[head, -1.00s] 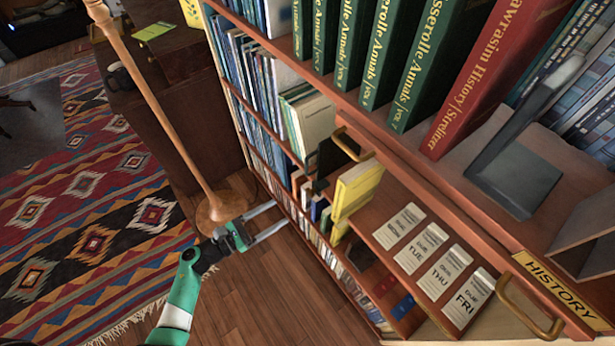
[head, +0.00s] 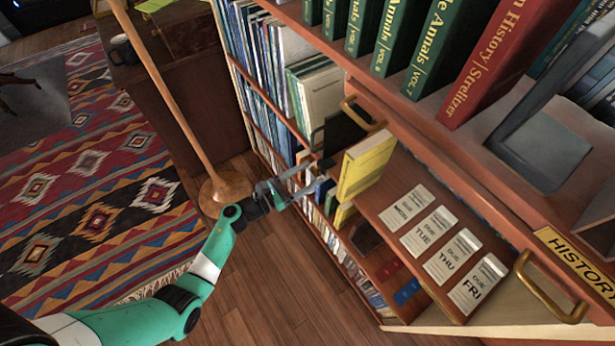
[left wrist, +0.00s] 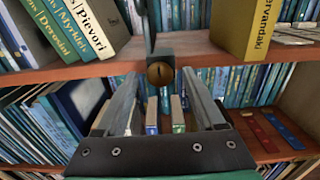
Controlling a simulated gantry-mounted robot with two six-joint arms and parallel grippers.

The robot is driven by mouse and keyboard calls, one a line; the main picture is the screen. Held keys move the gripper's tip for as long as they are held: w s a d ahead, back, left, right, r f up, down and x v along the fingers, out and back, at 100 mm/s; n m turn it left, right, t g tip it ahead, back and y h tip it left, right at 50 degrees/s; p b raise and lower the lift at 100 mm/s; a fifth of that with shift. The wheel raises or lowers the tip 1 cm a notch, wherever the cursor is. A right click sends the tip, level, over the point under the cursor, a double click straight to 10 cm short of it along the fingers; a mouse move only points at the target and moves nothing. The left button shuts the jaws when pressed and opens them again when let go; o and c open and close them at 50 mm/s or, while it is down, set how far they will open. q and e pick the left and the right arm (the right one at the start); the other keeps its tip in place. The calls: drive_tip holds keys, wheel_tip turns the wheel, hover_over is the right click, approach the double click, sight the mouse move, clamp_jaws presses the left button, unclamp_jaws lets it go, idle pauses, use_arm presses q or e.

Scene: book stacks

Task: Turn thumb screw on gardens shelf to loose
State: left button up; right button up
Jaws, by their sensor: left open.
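A round brass thumb screw (left wrist: 160,73) with a dark slot shows at the front edge of a wooden shelf (left wrist: 75,70) in the left wrist view. A dark upright metal piece (left wrist: 150,25) rises just above it. My left gripper (left wrist: 160,77) is open, its fingers on either side of the screw in this view. I cannot tell whether they touch it. In the head view my left gripper (head: 322,172) reaches to the bookcase front, beside the yellow book. The screw is not clear there. No gardens label is readable. My right gripper is not in view.
A yellow book (left wrist: 245,28) stands right of the screw, and white-and-teal books (left wrist: 80,28) stand left. A pull-out board with weekday cards (head: 433,225) and a brass handle (head: 545,290) lies to the right.

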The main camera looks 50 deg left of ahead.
use_arm(q)
clamp_jaws()
idle(0.3)
drive_tip(key=shift+n, duration=0.4)
drive_tip(key=n+p, duration=0.1)
drive_tip(key=n, duration=0.2)
drive_tip(key=shift+r+n+p, duration=0.1)
drive_tip(key=shift+n+p, duration=0.2)
drive_tip(key=shift+p, duration=0.1)
drive_tip(key=n+p, duration=0.2)
drive_tip(key=n, duration=0.4)
drive_tip(key=n+p, duration=0.2)
drive_tip(key=n, duration=0.4)
drive_tip(key=shift+n, duration=0.3)
drive_tip(key=n+p, duration=0.1)
drive_tip(key=n, duration=0.3)
drive_tip(key=shift+n, duration=0.4)
